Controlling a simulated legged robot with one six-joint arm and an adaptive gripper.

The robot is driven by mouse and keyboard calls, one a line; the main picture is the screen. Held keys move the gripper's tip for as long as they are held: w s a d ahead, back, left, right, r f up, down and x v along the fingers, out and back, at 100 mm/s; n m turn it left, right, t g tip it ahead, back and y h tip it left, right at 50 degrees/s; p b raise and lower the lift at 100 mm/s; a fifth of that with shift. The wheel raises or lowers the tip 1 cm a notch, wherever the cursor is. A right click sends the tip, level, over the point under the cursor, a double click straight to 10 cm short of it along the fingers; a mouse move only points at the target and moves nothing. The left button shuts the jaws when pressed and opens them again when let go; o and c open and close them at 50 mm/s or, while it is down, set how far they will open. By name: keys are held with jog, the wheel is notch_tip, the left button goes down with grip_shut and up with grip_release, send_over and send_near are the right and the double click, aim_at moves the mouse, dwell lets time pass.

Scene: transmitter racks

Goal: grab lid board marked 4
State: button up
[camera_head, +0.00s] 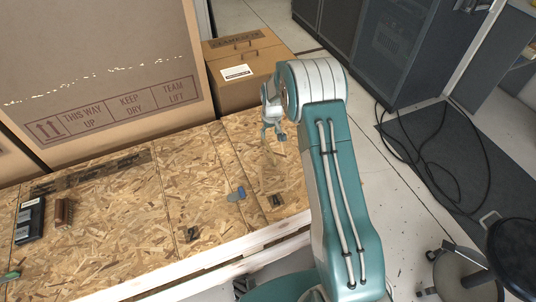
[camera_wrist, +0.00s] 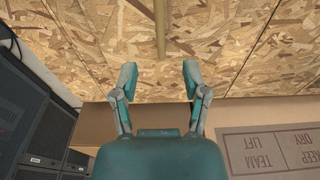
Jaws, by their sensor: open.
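Tan chipboard lid boards lie side by side on the crate top. One carries a dark 2 near its front edge (camera_head: 175,190). The narrower board to its right (camera_head: 285,180) has a dark mark at the front, too small to read surely; I cannot make out a 4. My gripper (camera_head: 272,135) is above the far part of this right board. In the wrist view my gripper (camera_wrist: 160,78) is open and empty, its fingers apart over chipboard. A narrow tan strip (camera_wrist: 160,30) shows ahead, between the finger lines.
A large cardboard box (camera_head: 100,60) stands on the boards' far left side; a smaller box (camera_head: 240,65) stands behind the right board. Dark and blue-grey small items (camera_head: 30,220) (camera_head: 237,194) lie on the boards. Grey cabinets (camera_head: 390,45), cables (camera_head: 440,150) and a stool (camera_head: 465,285) are at right.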

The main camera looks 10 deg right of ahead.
aim_at(268, 146)
jog(key=f, duration=0.5)
jog(key=shift+w+f, duration=0.25)
jog(key=shift+w, duration=0.05)
jog(key=f, duration=0.5)
jog(key=shift+w+a, duration=0.2)
jog(key=shift+w, duration=0.15)
jog(key=shift+r, duration=0.15)
grip_shut()
